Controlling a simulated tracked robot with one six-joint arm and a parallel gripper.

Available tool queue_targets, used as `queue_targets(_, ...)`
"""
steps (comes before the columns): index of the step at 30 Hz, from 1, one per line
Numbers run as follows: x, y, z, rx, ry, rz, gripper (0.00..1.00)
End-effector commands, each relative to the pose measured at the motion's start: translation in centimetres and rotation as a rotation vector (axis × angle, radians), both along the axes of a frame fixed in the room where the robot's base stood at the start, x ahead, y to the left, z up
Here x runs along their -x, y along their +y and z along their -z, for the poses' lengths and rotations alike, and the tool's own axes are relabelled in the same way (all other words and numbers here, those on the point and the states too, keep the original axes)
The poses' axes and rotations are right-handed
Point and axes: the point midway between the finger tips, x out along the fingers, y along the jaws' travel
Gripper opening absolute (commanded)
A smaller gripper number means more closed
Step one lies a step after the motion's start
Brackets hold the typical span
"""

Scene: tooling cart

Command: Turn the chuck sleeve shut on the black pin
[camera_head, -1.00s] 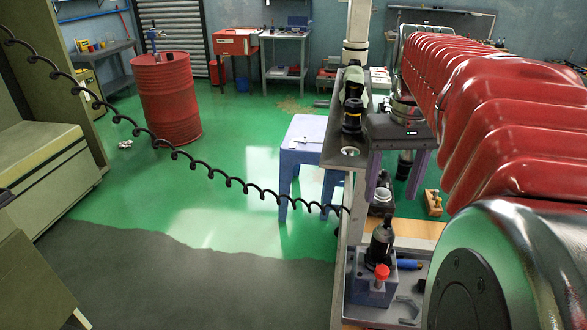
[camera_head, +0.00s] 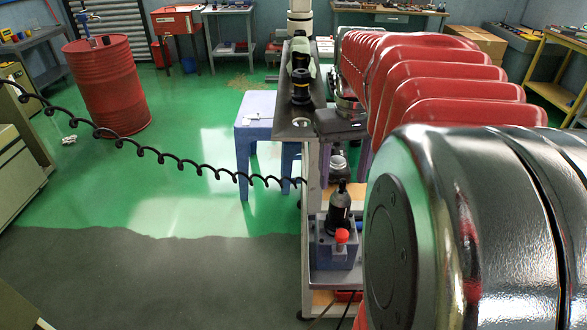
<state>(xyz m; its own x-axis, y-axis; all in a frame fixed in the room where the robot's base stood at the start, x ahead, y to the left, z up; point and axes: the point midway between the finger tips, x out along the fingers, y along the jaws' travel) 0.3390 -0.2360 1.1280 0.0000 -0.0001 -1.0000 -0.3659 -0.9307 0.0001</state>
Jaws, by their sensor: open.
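The black chuck sleeve (camera_head: 339,212) stands upright on a blue-grey block (camera_head: 337,250) with a red knob (camera_head: 342,236), on the cart's lower level. The short, thin black pin (camera_head: 342,186) sticks up from its top. My gripper (camera_head: 346,168) hangs down beside the cart's top, above and behind the chuck in the picture. It is open, with purple fingers partly hidden by my arm and the cart. I see nothing held between them. The gripper appears apart from the chuck and pin.
The cart's dark top shelf (camera_head: 294,131) carries black tool holders (camera_head: 301,87) and has a round hole. Another holder (camera_head: 338,165) stands farther back below. A blue stool (camera_head: 255,135) stands left of the cart. A coiled black cable (camera_head: 200,169) crosses the view.

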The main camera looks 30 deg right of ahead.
Motion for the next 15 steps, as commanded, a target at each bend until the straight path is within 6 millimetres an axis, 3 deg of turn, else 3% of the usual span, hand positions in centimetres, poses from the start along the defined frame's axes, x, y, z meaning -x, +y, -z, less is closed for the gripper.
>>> queue_targets(9,0.0,0.1,5.0,-0.002,0.002,-0.001,0.57)
queue_targets(15,0.0,0.0,7.3,-0.001,0.002,-0.001,0.57)
